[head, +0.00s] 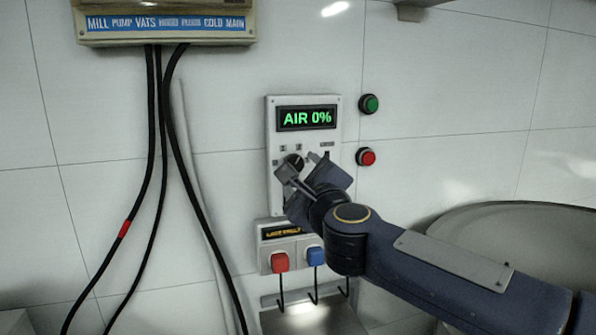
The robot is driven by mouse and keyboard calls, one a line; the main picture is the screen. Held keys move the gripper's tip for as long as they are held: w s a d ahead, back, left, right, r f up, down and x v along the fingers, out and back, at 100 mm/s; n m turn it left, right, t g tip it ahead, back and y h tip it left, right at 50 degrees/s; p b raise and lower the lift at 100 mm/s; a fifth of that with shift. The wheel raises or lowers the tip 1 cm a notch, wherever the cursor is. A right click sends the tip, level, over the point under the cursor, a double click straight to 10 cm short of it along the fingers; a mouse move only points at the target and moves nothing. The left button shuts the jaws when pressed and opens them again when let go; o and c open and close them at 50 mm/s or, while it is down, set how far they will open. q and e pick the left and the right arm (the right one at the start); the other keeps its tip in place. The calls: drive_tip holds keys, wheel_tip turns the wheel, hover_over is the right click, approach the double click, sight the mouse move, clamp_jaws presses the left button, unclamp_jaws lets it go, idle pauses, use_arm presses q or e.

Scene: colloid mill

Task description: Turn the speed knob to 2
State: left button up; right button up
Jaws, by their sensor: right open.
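A grey control panel (272,130) is on the white wall, with a lit green display (306,117) that reads "AIR 0%". Below the display is a black round knob (293,160), partly covered from below by my gripper; its pointer and most scale marks are too small or hidden to read. My right gripper (308,172) comes in from the lower right. Its jaws are open, one finger just below the knob and the other to the right, over the panel's lower part. I cannot tell whether a finger touches the knob. My left gripper is out of view.
A green button (369,104) and a red button (367,156) are right of the panel. Below it, a smaller box (266,245) has red (280,262) and blue (315,256) switches. Black cables (178,130) hang at left. A large round metal vessel (515,240) stands at right.

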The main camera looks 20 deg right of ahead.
drive_tip(key=s, duration=0.3)
drive_tip(key=shift+s+f, duration=0.15)
drive_tip(key=shift+s, duration=0.2)
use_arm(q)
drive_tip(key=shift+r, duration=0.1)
